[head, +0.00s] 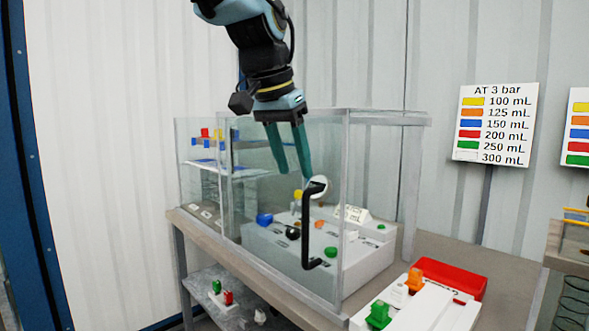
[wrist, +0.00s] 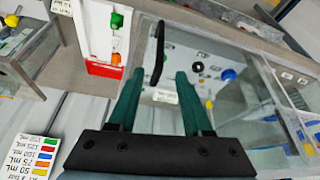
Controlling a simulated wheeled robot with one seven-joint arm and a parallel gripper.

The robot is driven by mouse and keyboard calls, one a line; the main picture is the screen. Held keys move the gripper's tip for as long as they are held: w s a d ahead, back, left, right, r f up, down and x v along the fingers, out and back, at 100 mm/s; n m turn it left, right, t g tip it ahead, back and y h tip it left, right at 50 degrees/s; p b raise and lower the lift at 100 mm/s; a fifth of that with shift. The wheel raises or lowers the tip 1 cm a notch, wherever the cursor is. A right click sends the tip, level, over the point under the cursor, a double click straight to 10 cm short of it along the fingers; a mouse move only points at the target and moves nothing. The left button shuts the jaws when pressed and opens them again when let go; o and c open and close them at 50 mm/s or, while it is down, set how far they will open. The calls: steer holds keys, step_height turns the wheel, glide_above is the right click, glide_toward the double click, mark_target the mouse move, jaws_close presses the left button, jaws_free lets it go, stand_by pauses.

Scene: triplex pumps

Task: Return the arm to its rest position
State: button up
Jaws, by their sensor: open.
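My gripper (head: 295,172) hangs from my arm in the upper middle of the head view, fingers pointing down. Its two teal fingers are apart with nothing held between them. The fingertips are in front of the clear case (head: 345,150), close to the top of its black bar handle (head: 306,225). In the wrist view my gripper (wrist: 160,72) shows both fingers spread, and the handle (wrist: 158,55) appears beyond and between their tips. I cannot tell whether a fingertip touches the handle.
Inside the case is a white unit (head: 290,255) with coloured knobs. A white box (head: 440,310) with green and orange parts and a red block (head: 450,279) stand on the bench at right. A colour sign (head: 495,125) stands behind. Space left of my arm looks clear.

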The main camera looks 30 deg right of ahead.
stand_by(0.3)
steer(key=w+a+f+n+y, duration=0.1)
steer(key=w+a+f+n, duration=0.2)
steer(key=w+a+f, duration=0.35)
steer(key=w+a+f+n+y, duration=0.1)
steer(key=w+a+f+n, duration=0.25)
steer(key=a+f, duration=0.6)
steer(key=s+a+f+n, duration=0.1)
steer(key=a+f+n, duration=0.1)
steer(key=a, duration=0.4)
steer(key=s+a+f+n+y, duration=0.1)
steer(key=a+f+n, duration=0.1)
steer(key=a+f, duration=0.3)
steer(key=s+a+f+n+y, duration=0.1)
steer(key=a+f+n, duration=0.1)
steer(key=a, duration=0.6)
steer(key=shift+s+a+f, duration=0.25)
steer(key=shift+a+f, duration=0.1)
steer(key=shift+f, duration=0.55)
